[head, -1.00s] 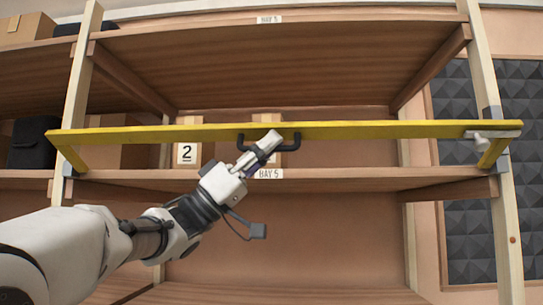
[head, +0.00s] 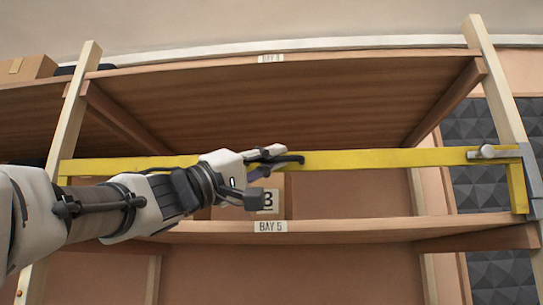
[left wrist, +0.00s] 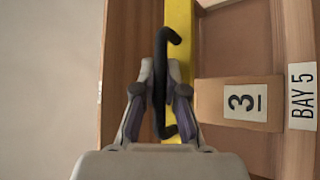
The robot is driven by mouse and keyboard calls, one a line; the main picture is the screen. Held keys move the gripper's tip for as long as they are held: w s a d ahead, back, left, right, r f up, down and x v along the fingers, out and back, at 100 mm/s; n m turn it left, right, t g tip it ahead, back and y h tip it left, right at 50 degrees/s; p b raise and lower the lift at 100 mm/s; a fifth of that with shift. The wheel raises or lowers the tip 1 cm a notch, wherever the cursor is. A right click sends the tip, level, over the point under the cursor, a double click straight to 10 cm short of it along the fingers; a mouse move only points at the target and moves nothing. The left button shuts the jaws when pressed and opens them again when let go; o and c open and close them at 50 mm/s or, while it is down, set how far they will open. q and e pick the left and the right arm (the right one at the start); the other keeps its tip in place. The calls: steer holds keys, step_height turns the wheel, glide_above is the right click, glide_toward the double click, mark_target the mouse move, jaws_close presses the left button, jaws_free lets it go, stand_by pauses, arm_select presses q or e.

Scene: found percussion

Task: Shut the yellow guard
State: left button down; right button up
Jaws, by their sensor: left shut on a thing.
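The yellow guard (head: 380,158) is a long bar across the front of the bay, above the lower shelf edge. Its right side arm (head: 517,188) runs down to a grey bracket at the right post. A grey latch (head: 494,153) sits at the bar's right end. The black handle (head: 292,160) is at the bar's middle. My left gripper (head: 268,160) is shut on this handle. The left wrist view shows the handle (left wrist: 160,75) between the fingers (left wrist: 160,100), with the yellow bar (left wrist: 179,40) behind. My forearm hides part of the bar's left side.
A cardboard box marked 3 (head: 268,202) stands on the shelf behind the guard. The shelf edge (head: 370,228) carries a BAY 5 label (head: 270,226). Wooden posts stand left (head: 72,115) and right (head: 495,80). The upper shelf (head: 280,95) is above the bar.

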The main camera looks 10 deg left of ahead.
arm_select(q)
steer(key=shift+w+r+n+y+p, duration=0.25)
steer(key=shift+w+n+y+p, duration=0.35)
steer(key=shift+n, duration=0.3)
steer(key=shift+w, duration=0.1)
steer(key=c, duration=1.2)
jaws_free()
steer(key=shift+d, duration=0.1)
